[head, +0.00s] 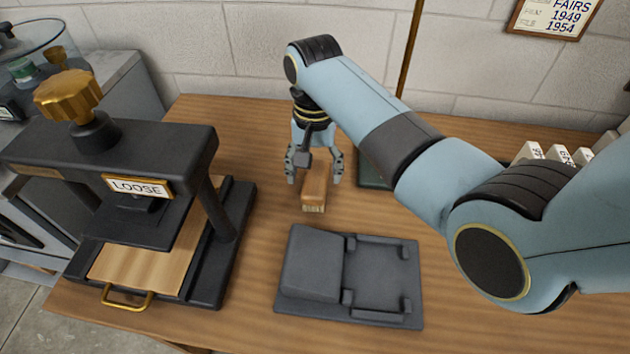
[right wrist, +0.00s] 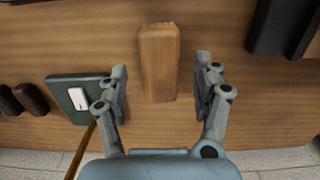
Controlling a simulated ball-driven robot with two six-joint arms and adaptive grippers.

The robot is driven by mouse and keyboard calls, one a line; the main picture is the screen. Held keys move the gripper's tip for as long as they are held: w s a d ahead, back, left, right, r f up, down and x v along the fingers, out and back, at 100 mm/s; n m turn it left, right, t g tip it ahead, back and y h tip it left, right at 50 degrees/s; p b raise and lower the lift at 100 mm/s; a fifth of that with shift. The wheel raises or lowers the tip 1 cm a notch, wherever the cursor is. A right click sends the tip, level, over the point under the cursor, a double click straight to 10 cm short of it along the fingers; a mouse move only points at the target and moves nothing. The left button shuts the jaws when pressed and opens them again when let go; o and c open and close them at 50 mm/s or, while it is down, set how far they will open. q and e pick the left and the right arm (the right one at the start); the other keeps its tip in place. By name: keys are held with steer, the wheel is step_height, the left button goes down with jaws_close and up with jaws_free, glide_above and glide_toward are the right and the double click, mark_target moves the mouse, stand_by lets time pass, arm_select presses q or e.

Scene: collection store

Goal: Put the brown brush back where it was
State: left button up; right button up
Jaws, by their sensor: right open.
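The brown brush (head: 314,190) lies on the wooden table, between the black press and a dark green base. In the right wrist view the brush (right wrist: 160,62) shows as a long tan-brown block with a ragged pale end. My right gripper (head: 314,178) is over the brush from above, one finger on each side. In the right wrist view my right gripper (right wrist: 161,90) is open, with a gap between each finger and the brush. My left gripper is not in view.
The black press (head: 229,215) with a LOOSE label stands at the left. A dark grey cradle plate (head: 384,270) lies in front. The green base (right wrist: 62,84) with a rod stands close beside the brush. White labelled items (head: 530,152) stand at the right.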

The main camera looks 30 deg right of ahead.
mark_target(314, 182)
step_height(314, 182, up, 6)
steer(key=shift+w+r, duration=0.15)
stand_by(0.6)
